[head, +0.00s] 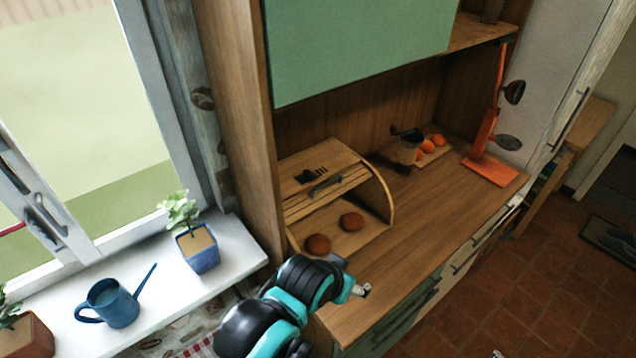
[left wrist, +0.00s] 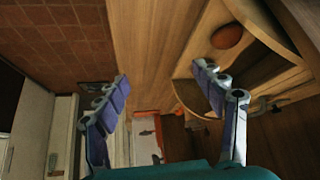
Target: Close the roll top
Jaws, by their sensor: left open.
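The roll top is part of a wooden bread box (head: 325,185) on the cabinet counter. Its slatted cover (head: 300,200) is raised, with a dark handle (head: 325,185) near its lower edge, and the front is open. Two brown round loaves (head: 352,221) lie inside. One loaf (left wrist: 227,36) also shows in the left wrist view, beside the curved side of the box. My left gripper (head: 362,290) is in front of the box, over the counter's front edge, apart from the handle. In the left wrist view its fingers (left wrist: 165,100) are spread with nothing between them. My right gripper is out of view.
The counter (head: 400,245) right of the box is clear. A blue watering can (head: 108,303) and potted plant (head: 197,245) stand on the windowsill.

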